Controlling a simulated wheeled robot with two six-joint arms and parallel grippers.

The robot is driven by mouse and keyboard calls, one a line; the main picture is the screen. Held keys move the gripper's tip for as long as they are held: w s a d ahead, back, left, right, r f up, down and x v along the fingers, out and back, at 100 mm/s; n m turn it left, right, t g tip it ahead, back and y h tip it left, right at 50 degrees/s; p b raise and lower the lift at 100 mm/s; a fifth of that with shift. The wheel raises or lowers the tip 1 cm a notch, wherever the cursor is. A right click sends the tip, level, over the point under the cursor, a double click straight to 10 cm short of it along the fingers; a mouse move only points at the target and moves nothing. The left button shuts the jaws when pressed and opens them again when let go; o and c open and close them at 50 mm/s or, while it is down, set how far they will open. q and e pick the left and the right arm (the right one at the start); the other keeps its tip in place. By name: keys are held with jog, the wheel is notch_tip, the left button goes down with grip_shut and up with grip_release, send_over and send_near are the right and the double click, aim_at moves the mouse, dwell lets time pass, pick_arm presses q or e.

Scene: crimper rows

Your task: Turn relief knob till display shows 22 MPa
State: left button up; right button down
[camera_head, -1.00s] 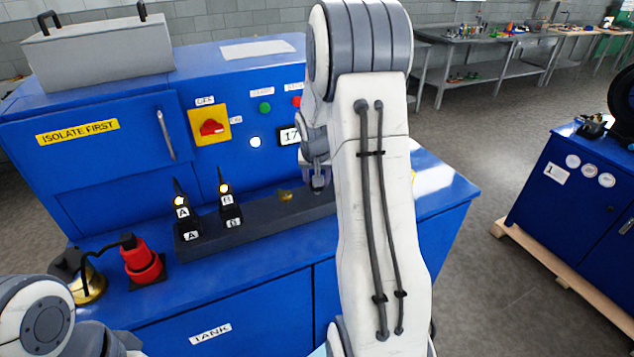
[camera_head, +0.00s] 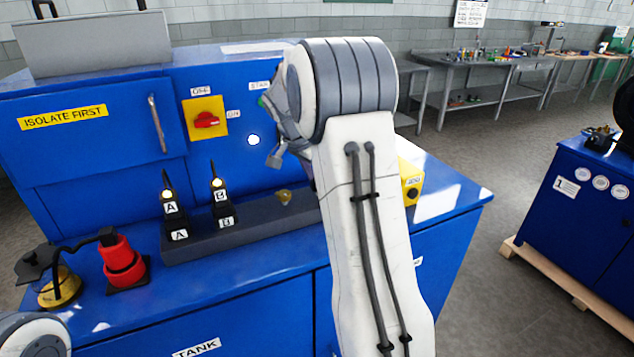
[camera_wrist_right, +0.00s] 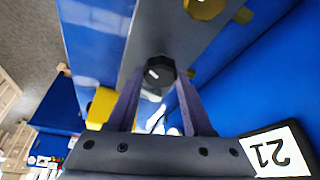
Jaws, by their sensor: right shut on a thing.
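In the right wrist view, a dark knob (camera_wrist_right: 159,72) with a small white mark sits between the fingertips of my right gripper (camera_wrist_right: 160,88), which is shut on it. The display (camera_wrist_right: 276,152) is at the lower right of that view, turned on its side or upside down; it appears to read 21. In the head view my right arm hides the knob, the display and the fingertips. My left gripper is out of view; only part of my left arm shows at the lower left.
A yellow box (camera_head: 410,180) stands right of my arm.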

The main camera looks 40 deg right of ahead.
jog(key=shift+m, duration=0.3)
dwell(0.4)
jog(key=shift+c, duration=1.5)
grip_release()
jog(key=shift+r, duration=0.1)
jog(key=b+v, duration=0.1)
jog(key=v, duration=0.9)
jog(key=shift+w+r, duration=0.15)
jog(key=shift+a, duration=0.1)
